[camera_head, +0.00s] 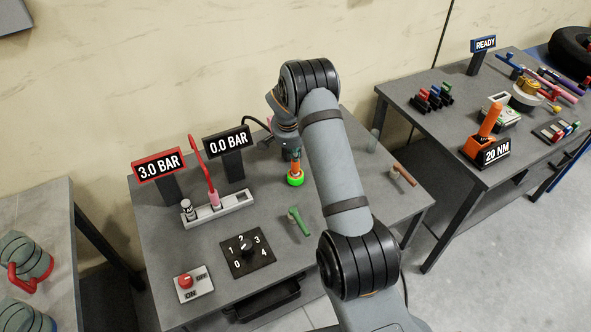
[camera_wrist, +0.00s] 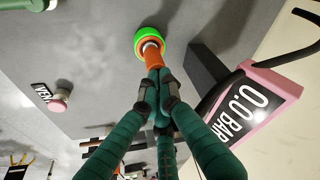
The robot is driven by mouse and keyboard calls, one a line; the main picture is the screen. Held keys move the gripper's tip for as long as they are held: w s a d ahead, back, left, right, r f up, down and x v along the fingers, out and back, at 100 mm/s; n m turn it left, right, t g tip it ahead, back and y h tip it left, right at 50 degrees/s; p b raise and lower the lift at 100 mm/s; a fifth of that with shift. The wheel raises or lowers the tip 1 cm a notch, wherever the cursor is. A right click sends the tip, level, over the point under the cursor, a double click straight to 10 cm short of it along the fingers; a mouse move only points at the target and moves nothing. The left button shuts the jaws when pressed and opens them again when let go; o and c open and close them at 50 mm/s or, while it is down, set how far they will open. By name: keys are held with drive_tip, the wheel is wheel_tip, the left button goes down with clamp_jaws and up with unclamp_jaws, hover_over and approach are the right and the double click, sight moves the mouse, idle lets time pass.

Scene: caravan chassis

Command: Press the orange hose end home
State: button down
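The orange hose end (camera_wrist: 152,60) is upright over a round fitting with a bright green ring (camera_wrist: 138,34) on the table. In the head view the orange hose end (camera_head: 295,165) shows just below my wrist, above the green ring (camera_head: 295,181). My gripper (camera_wrist: 158,82) has green fingers with dark joints, closed together around the upper part of the orange piece. A grey metal part shows between the orange piece and the ring. I cannot tell how deep the hose end sits. My arm hides the back of the table.
A grey rack (camera_head: 233,206) holds a pink-and-red hose piece (camera_head: 212,196). A green handle (camera_head: 299,221), numbered dial (camera_head: 247,253) and ON/OFF switch (camera_head: 194,283) lie in front.

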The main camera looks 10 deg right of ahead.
drive_tip(key=shift+s+f, duration=0.15)
drive_tip(key=shift+r+p, duration=1.7)
drive_tip(key=shift+r, duration=1.85)
drive_tip(key=shift+w+f, duration=0.1)
drive_tip(key=shift+w, duration=0.1)
drive_tip(key=shift+f+b, duration=1.6)
drive_tip(key=shift+f, duration=1.7)
